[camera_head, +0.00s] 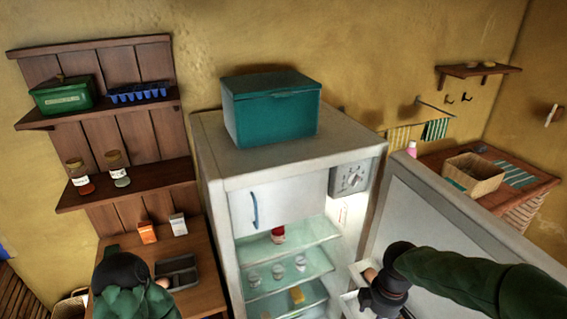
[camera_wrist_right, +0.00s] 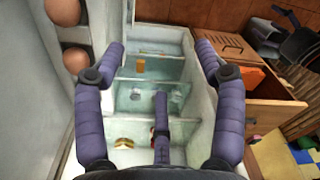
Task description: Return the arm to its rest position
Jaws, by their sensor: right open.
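My right arm comes in from the right in the head view, and its gripper (camera_head: 383,291) is beside the inner side of the open fridge door (camera_head: 430,215). In the right wrist view my right gripper (camera_wrist_right: 160,62) has its padded fingers spread wide, with nothing between them. Past the fingers are the fridge shelves (camera_wrist_right: 135,72). Part of my left arm, with a dark joint and green sleeve, shows at the lower left of the head view.
The white fridge (camera_head: 215,185) bears a teal box (camera_head: 275,112) on top. Brown eggs (camera_wrist_right: 76,60) sit in the door rack close to my right gripper. Inside are several glasses (camera_head: 277,271) and a red-topped jar (camera_head: 278,234). An open wooden drawer (camera_wrist_right: 262,112) is at right.

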